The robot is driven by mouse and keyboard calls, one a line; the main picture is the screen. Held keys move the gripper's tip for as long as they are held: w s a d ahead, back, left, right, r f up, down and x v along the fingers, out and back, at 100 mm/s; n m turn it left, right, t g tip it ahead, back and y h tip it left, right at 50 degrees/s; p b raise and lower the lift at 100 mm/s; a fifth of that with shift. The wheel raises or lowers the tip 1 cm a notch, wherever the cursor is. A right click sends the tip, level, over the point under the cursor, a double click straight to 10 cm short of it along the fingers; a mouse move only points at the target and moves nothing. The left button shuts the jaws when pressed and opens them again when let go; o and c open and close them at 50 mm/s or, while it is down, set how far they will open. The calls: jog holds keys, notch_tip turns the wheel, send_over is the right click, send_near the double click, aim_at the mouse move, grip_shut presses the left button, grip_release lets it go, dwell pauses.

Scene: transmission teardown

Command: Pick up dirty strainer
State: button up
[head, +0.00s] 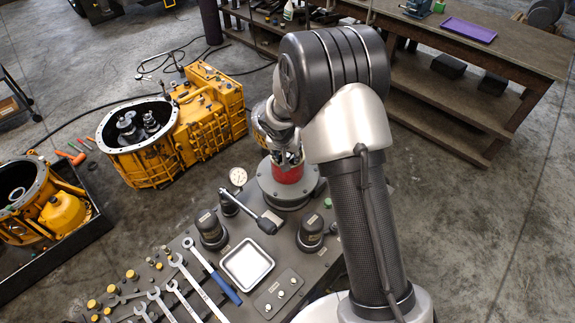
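No part can be told for certain as the dirty strainer. A red cylindrical part (287,173) sits at the round grey flanged base (287,193) on the dark bench top, in the middle of the head view. I cannot tell whether it is the strainer. My gripper (291,157) points down just above the red part, below my wrist. My arm partly covers it, and its fingers are too small and hidden to tell whether they are open or touching the red part.
A yellow transmission housing (176,127) stands open on the floor at left; another yellow housing (40,203) lies in a dark tray. The bench holds wrenches (212,270), a white square tray (246,264), a lever (247,212) and a gauge (238,176). A wooden workbench (470,50) stands behind.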

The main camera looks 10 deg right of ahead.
jog(key=shift+w+d+f, duration=0.15)
jog(key=shift+w+f, duration=0.15)
jog(key=shift+f, duration=0.35)
jog(key=shift+c, duration=0.4)
grip_shut()
jog(key=shift+r, duration=0.1)
